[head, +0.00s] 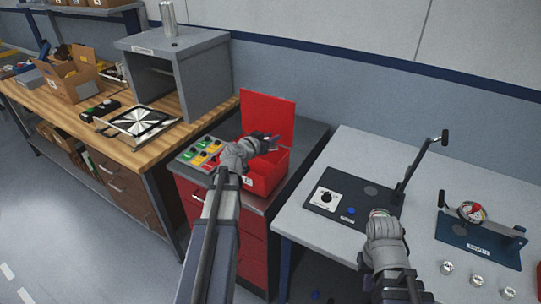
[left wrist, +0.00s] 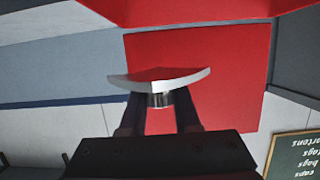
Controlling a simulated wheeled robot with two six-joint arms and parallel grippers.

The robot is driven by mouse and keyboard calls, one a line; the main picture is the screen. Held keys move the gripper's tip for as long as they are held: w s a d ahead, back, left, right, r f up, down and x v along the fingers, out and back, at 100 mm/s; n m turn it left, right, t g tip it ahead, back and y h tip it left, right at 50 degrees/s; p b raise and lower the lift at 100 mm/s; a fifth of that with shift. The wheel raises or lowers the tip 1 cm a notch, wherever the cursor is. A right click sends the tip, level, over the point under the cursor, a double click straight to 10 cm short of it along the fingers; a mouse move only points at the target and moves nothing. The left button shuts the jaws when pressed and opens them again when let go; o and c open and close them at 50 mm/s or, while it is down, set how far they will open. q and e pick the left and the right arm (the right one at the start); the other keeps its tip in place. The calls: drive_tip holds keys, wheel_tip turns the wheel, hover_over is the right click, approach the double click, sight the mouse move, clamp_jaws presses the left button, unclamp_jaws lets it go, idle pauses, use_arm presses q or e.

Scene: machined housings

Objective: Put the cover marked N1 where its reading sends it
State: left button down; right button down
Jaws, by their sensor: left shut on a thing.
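My left gripper (head: 268,143) is over the open red box (head: 262,176), in front of its raised lid (head: 268,118). In the left wrist view it is shut on the small neck of a silver cover (left wrist: 160,80), whose wide rim faces away from the fingers. The red lid fills the background there. No N1 mark is readable on the held cover. My right gripper (head: 380,216) is over the front right of the dark lever fixture (head: 340,212); its fingertips are hard to make out.
Several silver covers (head: 476,281) lie on the pale table (head: 300,222) at right, before a blue gauge fixture (head: 480,240). Coloured buttons (head: 200,152) sit left of the red box. A wooden bench (head: 160,150) with a grey cabinet (head: 180,70) stands further left.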

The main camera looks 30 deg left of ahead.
sight(271, 149)
use_arm(q)
drive_tip(key=shift+f, duration=0.15)
wheel_tip(271, 149, down, 4)
drive_tip(key=b, duration=0.3)
drive_tip(key=shift+r, duration=0.2)
drive_tip(key=shift+f+b, duration=0.5)
drive_tip(key=shift+b, duration=0.25)
drive_tip(key=shift+f, duration=0.15)
drive_tip(key=c, duration=0.6)
unclamp_jaws()
drive_tip(key=shift+c, duration=0.2)
